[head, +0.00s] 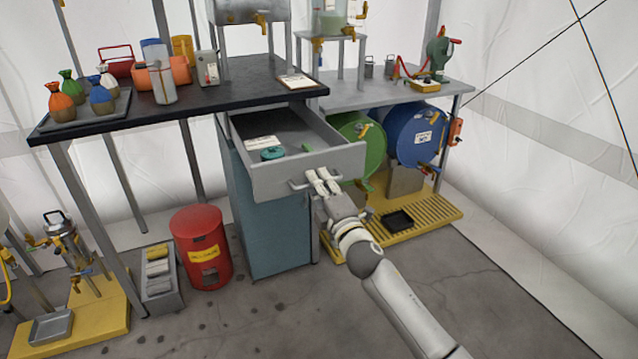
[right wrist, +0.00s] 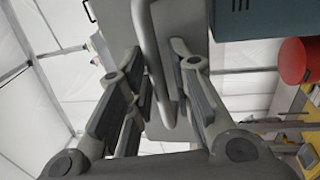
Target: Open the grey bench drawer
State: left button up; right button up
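The grey bench drawer (head: 338,160) is pulled well out of the teal cabinet (head: 264,225) under the dark bench top. Inside it lie a white paper or card (head: 262,142), a round teal item (head: 272,153) and a small green item (head: 307,148). My right gripper (head: 320,180) is at the drawer front, its fingers on either side of the bar handle (head: 298,186). In the right wrist view the handle (right wrist: 153,55) runs between the finger pads, which appear closed on it. My left gripper is not in view.
A red bin (head: 202,247) stands left of the cabinet. Green (head: 362,142) and blue (head: 414,132) drums lie on their sides to the right, above a yellow slatted platform (head: 430,215). The floor in front of the cabinet is clear apart from my right arm above it.

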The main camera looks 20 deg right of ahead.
jog(key=shift+o, duration=0.4)
jog(key=s+f, duration=0.2)
jog(key=s, duration=0.9)
jog(key=shift+s, duration=0.4)
jog(key=shift+f, duration=0.15)
